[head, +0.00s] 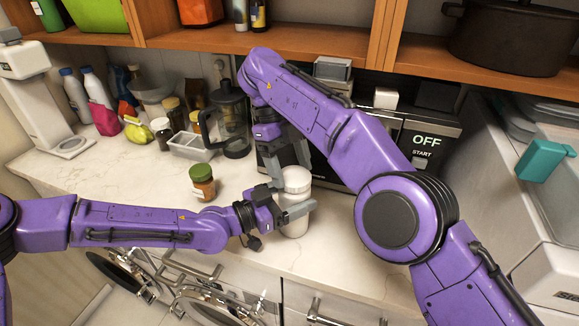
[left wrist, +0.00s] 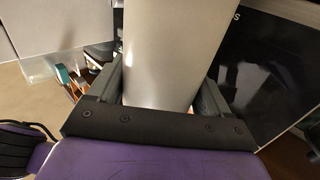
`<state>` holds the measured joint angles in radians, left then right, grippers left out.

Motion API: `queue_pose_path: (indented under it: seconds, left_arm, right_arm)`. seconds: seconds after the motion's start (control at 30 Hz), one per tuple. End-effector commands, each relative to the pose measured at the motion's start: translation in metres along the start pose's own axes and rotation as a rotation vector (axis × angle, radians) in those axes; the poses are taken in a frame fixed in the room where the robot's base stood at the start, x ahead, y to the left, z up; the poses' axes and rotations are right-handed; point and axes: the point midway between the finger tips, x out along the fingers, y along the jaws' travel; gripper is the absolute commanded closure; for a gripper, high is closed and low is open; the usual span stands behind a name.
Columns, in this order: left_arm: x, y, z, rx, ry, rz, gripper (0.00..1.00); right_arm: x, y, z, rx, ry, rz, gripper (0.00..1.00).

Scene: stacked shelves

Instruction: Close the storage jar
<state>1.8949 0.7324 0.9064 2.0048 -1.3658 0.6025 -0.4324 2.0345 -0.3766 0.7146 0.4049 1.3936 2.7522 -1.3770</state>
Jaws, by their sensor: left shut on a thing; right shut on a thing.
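The white storage jar (head: 293,222) stands upright near the front edge of the counter. My left gripper (head: 286,208) comes in from the left and is shut around the jar's body. In the left wrist view the pale jar body (left wrist: 165,55) rises between the two fingers of the left gripper (left wrist: 165,95). The white lid (head: 296,178) is at the top of the jar. My right gripper (head: 287,170) reaches down from above and is shut on the lid. Whether the lid is fully seated is hard to tell, since the fingers partly cover the joint.
A small jar with a green lid (head: 202,182) stands to the left of the storage jar. A coffee press (head: 232,122), a clear tray (head: 190,146) and several jars and bottles are at the back left. A black microwave (head: 425,140) is behind on the right. Open counter lies at front left.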

Motion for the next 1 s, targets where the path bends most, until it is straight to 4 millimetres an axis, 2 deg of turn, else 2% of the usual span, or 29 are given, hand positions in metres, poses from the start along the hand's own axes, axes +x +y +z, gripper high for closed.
queue_pose_path:
  seconds: [0.17,0.2,0.23,0.27,0.47,0.5,0.57,0.67,0.77,0.8,0.9,1.0]
  left_arm:
    - [-0.001,-0.002,0.003,-0.005,-0.005,-0.006,1.00]
    - [-0.001,-0.002,0.003,-0.005,-0.005,-0.006,1.00]
    - [-0.001,-0.002,0.003,-0.005,-0.005,-0.006,1.00]
    - [-0.001,-0.002,0.003,-0.005,-0.005,-0.006,1.00]
    - [-0.001,-0.001,0.003,-0.004,-0.005,-0.004,1.00]
    - [-0.001,-0.001,0.003,-0.004,-0.005,-0.003,1.00]
    - [-0.001,-0.001,0.003,-0.004,-0.005,-0.003,1.00]
    - [-0.001,-0.001,0.002,-0.004,-0.005,-0.003,1.00]
    - [-0.001,-0.001,0.003,-0.004,-0.005,-0.003,1.00]
    - [-0.001,-0.001,0.003,-0.004,-0.005,-0.003,1.00]
    - [-0.001,-0.001,0.003,-0.004,-0.005,-0.002,1.00]
    - [-0.001,-0.001,0.003,-0.004,-0.005,-0.002,1.00]
  right_arm:
    - [0.000,0.000,0.000,-0.003,0.000,0.000,0.56]
    - [0.000,0.000,0.000,-0.003,0.000,0.000,0.15]
    - [0.000,0.000,0.000,-0.004,0.000,-0.001,0.06]
    - [0.000,0.000,0.000,-0.004,0.000,-0.001,0.03]
    - [0.000,0.000,0.000,-0.006,0.000,-0.001,0.03]
    - [0.000,0.000,0.000,-0.009,-0.001,0.000,0.06]
    - [-0.002,-0.002,-0.003,-0.048,-0.004,0.003,0.06]
    - [-0.011,-0.013,-0.015,-0.275,-0.031,0.015,0.06]
    - [-0.021,-0.020,-0.024,-0.707,-0.099,-0.032,0.06]
    - [-0.027,-0.020,-0.027,-0.882,-0.135,-0.063,0.06]
    - [-0.045,-0.014,-0.034,-1.264,-0.221,-0.167,0.06]
    - [-0.059,-0.005,-0.038,-1.514,-0.277,-0.267,0.06]
